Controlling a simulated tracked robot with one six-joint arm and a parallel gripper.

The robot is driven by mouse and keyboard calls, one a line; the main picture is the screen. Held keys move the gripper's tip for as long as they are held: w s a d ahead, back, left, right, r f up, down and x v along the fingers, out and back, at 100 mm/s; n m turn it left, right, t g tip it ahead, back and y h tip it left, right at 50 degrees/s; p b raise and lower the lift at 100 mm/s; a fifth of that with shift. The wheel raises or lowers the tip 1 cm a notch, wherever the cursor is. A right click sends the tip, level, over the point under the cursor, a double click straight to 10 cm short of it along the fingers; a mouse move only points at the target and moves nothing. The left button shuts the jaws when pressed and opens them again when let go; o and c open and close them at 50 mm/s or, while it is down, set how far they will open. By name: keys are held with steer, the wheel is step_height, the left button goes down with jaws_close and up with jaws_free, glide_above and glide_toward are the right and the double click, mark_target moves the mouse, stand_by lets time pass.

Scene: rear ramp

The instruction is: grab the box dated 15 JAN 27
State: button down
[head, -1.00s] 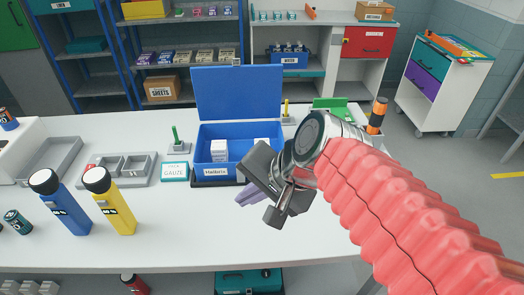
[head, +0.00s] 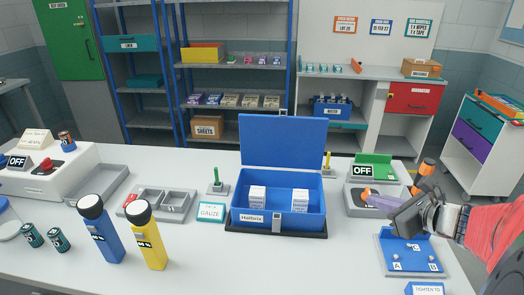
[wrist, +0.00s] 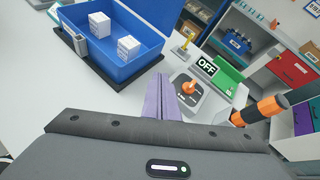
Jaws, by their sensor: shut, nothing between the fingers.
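Two small white boxes stand inside an open blue case: a left box (head: 257,198) and a right box (head: 300,201). Their print is too small to read, so I cannot tell which is dated 15 JAN 27. The open blue case (head: 276,217) has its lid raised at the back. In the wrist view the two boxes also show, one (wrist: 99,24) and the other (wrist: 129,46). My gripper (head: 372,201) has purple fingers and is right of the case, apart from it. Its fingertips (wrist: 160,78) are together and empty in the wrist view.
A grey switch unit with an orange knob (wrist: 190,88) lies close to my fingers. A blue plate with pegs (head: 412,254) sits below my gripper. Blue (head: 98,225) and yellow (head: 146,233) flashlights stand at left. The front middle of the table is clear.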

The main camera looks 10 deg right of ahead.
steer(key=s+d+f+m+h, duration=0.1)
steer(key=s+d+m, duration=0.1)
steer(key=d, duration=0.3)
steer(key=s+d+f+m+h, duration=0.1)
steer(key=s+d+f+m, duration=0.1)
steer(key=s+d, duration=0.2)
steer(key=s+d+f+m+h, duration=0.1)
steer(key=s+d+f+m, duration=0.1)
steer(key=d, duration=0.4)
steer(key=shift+s+d+f+h, duration=0.1)
steer(key=shift+s+d+h, duration=0.2)
steer(key=shift+s+h, duration=0.1)
steer(key=c, duration=2.4)
jaws_free()
steer(key=shift+c, duration=0.2)
